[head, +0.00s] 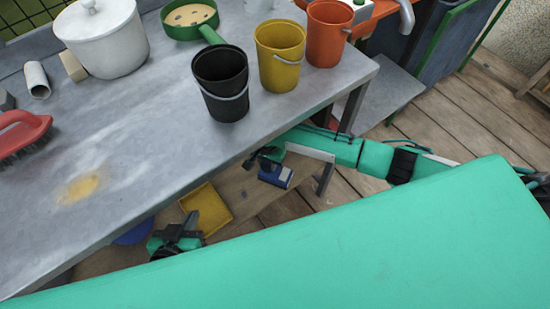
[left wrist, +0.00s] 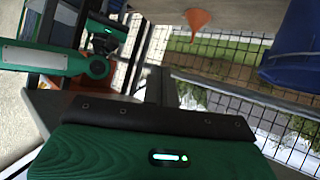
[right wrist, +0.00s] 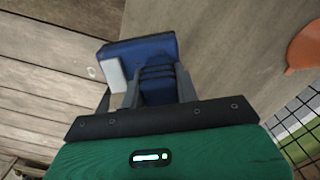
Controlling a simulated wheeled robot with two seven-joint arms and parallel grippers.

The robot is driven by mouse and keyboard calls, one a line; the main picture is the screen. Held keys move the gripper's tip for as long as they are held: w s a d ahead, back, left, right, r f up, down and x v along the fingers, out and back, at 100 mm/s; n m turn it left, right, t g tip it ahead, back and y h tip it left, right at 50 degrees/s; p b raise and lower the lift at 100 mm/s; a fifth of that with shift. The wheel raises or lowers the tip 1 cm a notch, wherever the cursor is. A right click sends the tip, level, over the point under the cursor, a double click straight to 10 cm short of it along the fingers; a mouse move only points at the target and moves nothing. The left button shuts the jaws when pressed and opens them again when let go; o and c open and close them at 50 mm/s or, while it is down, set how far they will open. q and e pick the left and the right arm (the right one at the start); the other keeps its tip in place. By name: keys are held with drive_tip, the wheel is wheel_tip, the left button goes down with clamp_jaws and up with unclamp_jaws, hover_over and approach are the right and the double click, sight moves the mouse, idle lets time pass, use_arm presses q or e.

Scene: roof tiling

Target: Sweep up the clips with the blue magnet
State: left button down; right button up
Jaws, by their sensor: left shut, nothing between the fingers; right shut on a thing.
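The blue magnet (head: 276,177) is below the front edge of the grey table, held by my right gripper (head: 268,158). In the right wrist view the magnet (right wrist: 140,50) is a blue block with a pale plate on one side, and the shut fingers grip its ribbed blue part. My left gripper (head: 180,238) is lower left in the head view, beside a yellow tray (head: 210,208). In the left wrist view its dark fingers (left wrist: 160,85) are together with nothing between them. I cannot make out any clips in these views.
The grey table (head: 150,130) carries a black bucket (head: 221,82), a yellow bucket (head: 280,52), an orange bucket (head: 328,32), a white lidded pot (head: 103,40) and a red brush (head: 22,135). A blue thing (head: 133,235) is partly hidden under the table edge.

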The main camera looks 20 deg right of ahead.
drive_tip(key=shift+s, duration=0.1)
drive_tip(key=shift+f+b, duration=0.45)
drive_tip(key=shift+b, duration=0.25)
drive_tip(key=shift+f+b, duration=0.35)
drive_tip(key=shift+b, duration=0.1)
drive_tip(key=shift+f+b, duration=0.3)
drive_tip(key=shift+b, duration=0.15)
use_arm(q)
wheel_tip(320, 180, up, 5)
drive_tip(key=w+d+t+h, duration=0.2)
drive_tip(key=w+t, duration=0.1)
drive_tip(key=t, duration=0.2)
drive_tip(key=shift+d+f, duration=0.15)
drive_tip(key=shift+d, duration=0.15)
use_arm(e)
drive_tip(key=shift+f, duration=0.75)
